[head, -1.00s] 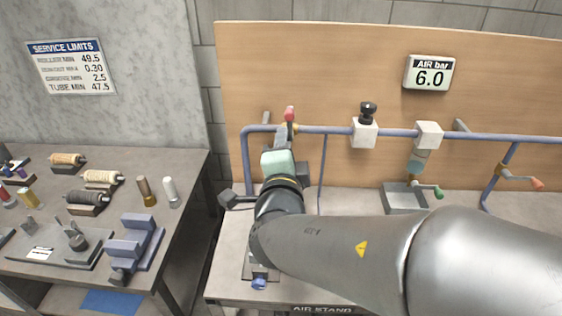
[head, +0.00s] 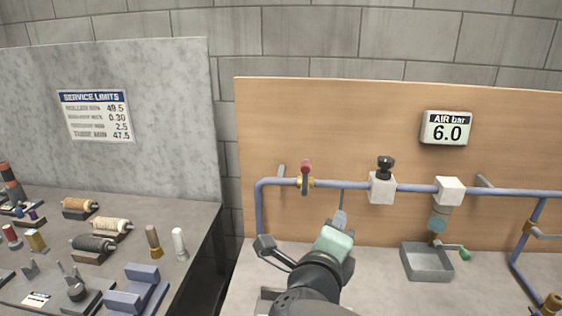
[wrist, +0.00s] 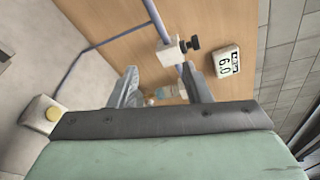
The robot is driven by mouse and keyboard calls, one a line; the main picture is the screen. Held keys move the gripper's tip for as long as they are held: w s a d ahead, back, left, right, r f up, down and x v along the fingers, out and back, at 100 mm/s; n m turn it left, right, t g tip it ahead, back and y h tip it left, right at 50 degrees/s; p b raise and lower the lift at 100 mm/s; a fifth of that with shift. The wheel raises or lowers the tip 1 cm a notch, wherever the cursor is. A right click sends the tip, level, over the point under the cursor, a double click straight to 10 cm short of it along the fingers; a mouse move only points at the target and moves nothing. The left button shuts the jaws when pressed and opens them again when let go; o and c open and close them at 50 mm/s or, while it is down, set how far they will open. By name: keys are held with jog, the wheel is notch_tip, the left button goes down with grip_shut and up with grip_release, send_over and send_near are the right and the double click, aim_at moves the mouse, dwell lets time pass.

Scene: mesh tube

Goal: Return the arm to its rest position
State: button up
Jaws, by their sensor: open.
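My gripper shows in the wrist view (wrist: 160,88) with its two grey fingers spread apart and nothing between them. In the head view my arm reaches up from the bottom, with the gripper (head: 341,219) in front of the wooden panel, below the blue pipe. It appears clear of the pipe, though the exact depth gap is hard to tell. The red-handled valve (head: 305,178) is on the pipe, up and left of the gripper.
The blue pipe (head: 340,187) runs along the wooden panel (head: 330,110) with a white block and black knob (head: 382,184). The gauge (head: 447,128) reads 6.0. The left bench (head: 190,215) holds rollers and fixtures.

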jog(key=s+d+f+m+g+h, duration=0.1)
jog(key=s+d+f+m+g, duration=0.4)
jog(key=m, duration=0.8)
jog(key=s+d+f+m+g, duration=0.45)
jog(key=f+m, duration=0.25)
jog(key=m, duration=0.5)
jog(key=s+a+f+m+g+y, duration=0.2)
jog(key=m+y, duration=0.1)
jog(key=m, duration=0.7)
jog(key=s+a+f+m+g+y, duration=0.2)
jog(key=a+f+m+g+y, duration=0.1)
jog(key=m, duration=0.8)
jog(key=shift+s+a+f+y, duration=0.2)
jog(key=shift+s+a+y, duration=0.1)
jog(key=shift+y, duration=0.1)
